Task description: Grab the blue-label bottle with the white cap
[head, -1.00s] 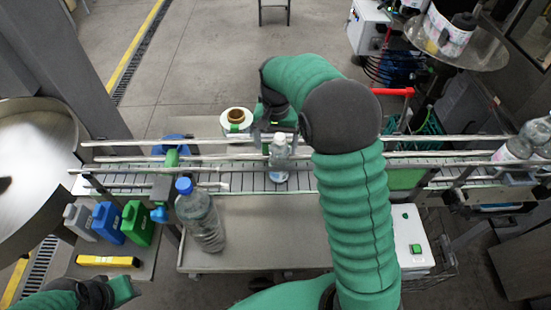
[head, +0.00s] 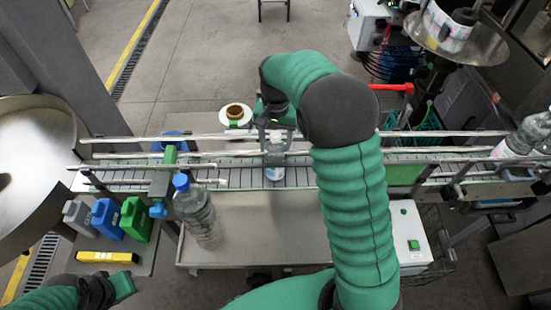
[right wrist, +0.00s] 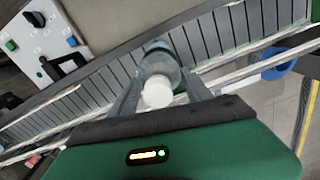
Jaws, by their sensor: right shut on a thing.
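The bottle with the white cap (right wrist: 158,92) stands on the conveyor (head: 235,177) between the fingers of my right gripper (right wrist: 165,95). The right gripper is shut on this bottle, which looks upright. My left gripper (head: 122,287) is at the lower left, away from the conveyor; its finger gap is not clear.
A larger blue-capped bottle (head: 198,212) stands in front of the conveyor. A label roll (head: 236,114) lies behind the rails. More bottles (head: 525,138) stand at far right.

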